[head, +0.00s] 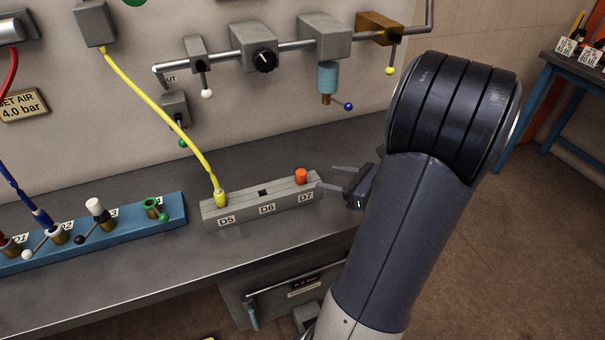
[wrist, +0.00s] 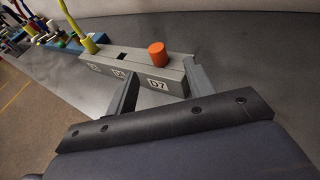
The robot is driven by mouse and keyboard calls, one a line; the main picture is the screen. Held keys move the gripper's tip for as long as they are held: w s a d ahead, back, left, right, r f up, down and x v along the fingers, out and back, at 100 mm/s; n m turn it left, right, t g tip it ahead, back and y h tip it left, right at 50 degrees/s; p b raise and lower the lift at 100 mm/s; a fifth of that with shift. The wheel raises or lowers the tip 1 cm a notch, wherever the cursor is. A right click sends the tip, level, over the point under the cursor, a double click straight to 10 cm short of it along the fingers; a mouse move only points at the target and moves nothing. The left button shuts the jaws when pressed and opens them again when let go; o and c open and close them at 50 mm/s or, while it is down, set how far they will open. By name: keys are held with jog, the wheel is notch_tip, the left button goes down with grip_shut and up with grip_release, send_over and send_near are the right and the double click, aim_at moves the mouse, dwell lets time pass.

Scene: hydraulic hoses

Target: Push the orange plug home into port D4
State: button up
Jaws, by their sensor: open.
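The orange plug (head: 301,176) stands upright at the D7 end of a grey port block (head: 262,214). In the wrist view the orange plug (wrist: 157,53) rises above the block's top face. My gripper (head: 328,177) is open and empty, just right of the block's D7 end. In the wrist view my gripper's fingers (wrist: 162,68) are spread either side of that end, with the plug beyond and between them. I cannot tell whether they touch the block. A blue port block (head: 105,236) lies to the left; its last port, with a green ring (head: 151,203), has no readable label.
A yellow hose (head: 145,95) runs to the plug at D5; D6 is an empty square hole (head: 263,192). Valve levers and a pipe (head: 290,45) hang on the wall behind. The bench (head: 200,268) is clear in front of the blocks.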

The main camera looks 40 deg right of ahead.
aim_at(301, 172)
jog(key=shift+a+x, duration=0.2)
jog(key=shift+x, duration=4.55)
jog(key=shift+s+f, duration=0.1)
jog(key=shift+c, duration=0.3)
jog(key=c, duration=1)
